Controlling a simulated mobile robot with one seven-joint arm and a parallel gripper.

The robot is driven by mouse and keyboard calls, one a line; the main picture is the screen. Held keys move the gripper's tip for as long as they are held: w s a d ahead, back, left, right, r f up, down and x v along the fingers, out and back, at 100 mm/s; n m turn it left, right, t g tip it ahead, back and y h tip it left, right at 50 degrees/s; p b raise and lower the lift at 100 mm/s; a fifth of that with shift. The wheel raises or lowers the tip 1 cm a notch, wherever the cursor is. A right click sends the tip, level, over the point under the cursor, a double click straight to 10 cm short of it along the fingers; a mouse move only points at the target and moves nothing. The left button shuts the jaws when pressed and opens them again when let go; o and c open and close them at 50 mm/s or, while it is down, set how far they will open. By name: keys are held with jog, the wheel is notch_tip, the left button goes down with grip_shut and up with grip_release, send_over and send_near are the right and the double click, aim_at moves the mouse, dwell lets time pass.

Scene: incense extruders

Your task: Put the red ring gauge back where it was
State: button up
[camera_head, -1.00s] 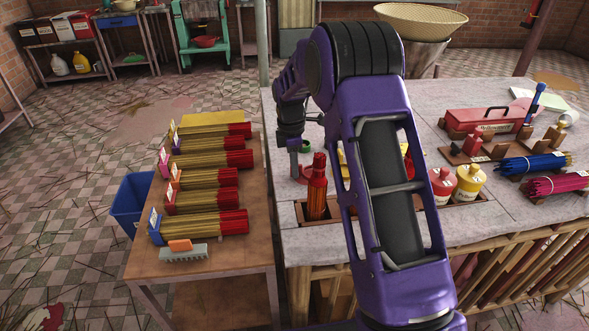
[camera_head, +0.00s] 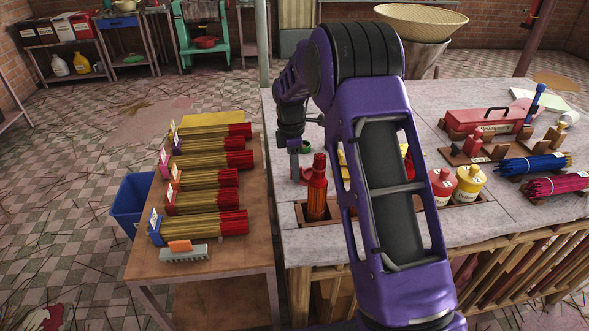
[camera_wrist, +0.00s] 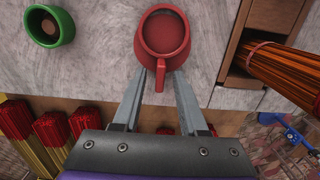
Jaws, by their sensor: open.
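The red ring gauge (camera_wrist: 165,35) stands on the pale stone-like tabletop in the wrist view, round and cup-like with a short red tab pointing toward me. In the head view it shows near the table's left edge (camera_head: 309,174), partly hidden. My gripper (camera_wrist: 161,77) is open, with one finger on each side of the tab; I cannot tell whether either finger touches it. In the head view my gripper (camera_head: 295,172) points down just left of the ring gauge. A green ring gauge (camera_wrist: 48,26) lies apart at the upper left of the wrist view, also behind the red one (camera_head: 306,147).
A wooden tray (camera_head: 345,214) in the tabletop holds an orange-red incense bundle (camera_head: 317,190), close to my gripper. Red and yellow jars (camera_head: 469,183) stand right of my arm. A lower wooden table (camera_head: 210,254) with several incense bundles is at left.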

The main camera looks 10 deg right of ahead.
notch_tip(320, 180, up, 12)
jog(key=p, duration=0.1)
jog(key=shift+a+f, duration=0.15)
jog(key=shift+a, duration=0.1)
